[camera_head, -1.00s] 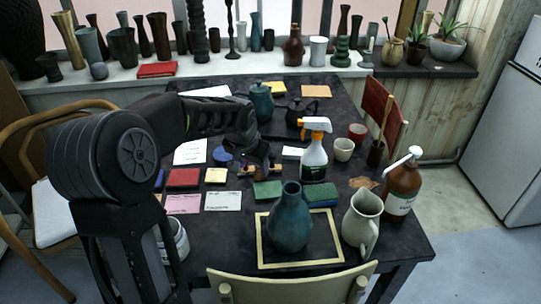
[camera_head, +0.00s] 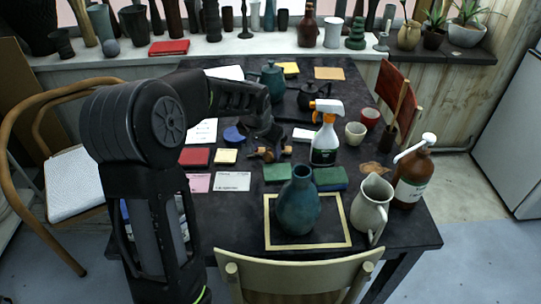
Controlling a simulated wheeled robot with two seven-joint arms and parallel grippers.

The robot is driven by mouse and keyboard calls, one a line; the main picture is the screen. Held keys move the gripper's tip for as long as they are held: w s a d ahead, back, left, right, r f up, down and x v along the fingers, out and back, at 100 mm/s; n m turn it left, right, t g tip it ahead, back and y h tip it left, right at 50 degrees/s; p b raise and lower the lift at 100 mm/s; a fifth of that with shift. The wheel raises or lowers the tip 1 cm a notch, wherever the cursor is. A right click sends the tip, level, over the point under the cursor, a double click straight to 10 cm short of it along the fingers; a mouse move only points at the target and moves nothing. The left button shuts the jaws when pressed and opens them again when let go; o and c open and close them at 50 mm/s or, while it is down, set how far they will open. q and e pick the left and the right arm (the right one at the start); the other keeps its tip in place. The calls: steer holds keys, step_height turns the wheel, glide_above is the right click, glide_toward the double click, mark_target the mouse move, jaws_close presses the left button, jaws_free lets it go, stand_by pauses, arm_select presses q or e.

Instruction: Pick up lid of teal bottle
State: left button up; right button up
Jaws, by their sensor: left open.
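The teal bottle (camera_head: 298,206) stands upright inside a pale square frame (camera_head: 345,244) at the front of the dark table. Its narrow neck is open at the top, with no lid on it. My left gripper (camera_head: 269,152) points down over the table behind and left of the bottle. It is open, close above a small brown wooden-looking item (camera_head: 267,155) lying there. The gripper partly covers this item, so I cannot tell whether it is the lid or whether the fingers touch it. My right gripper is not in view.
A spray bottle (camera_head: 324,145), a green block (camera_head: 277,173) and a blue-green block (camera_head: 330,179) stand close around. A cream pitcher (camera_head: 371,208) and a brown pump bottle (camera_head: 411,175) are at the right. A chair back (camera_head: 298,271) is at the front edge.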

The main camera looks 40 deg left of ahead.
mark_target(268, 157)
arm_select(q)
steer(key=shift+x, duration=2.6)
steer(key=shift+a, duration=0.15)
jaws_close()
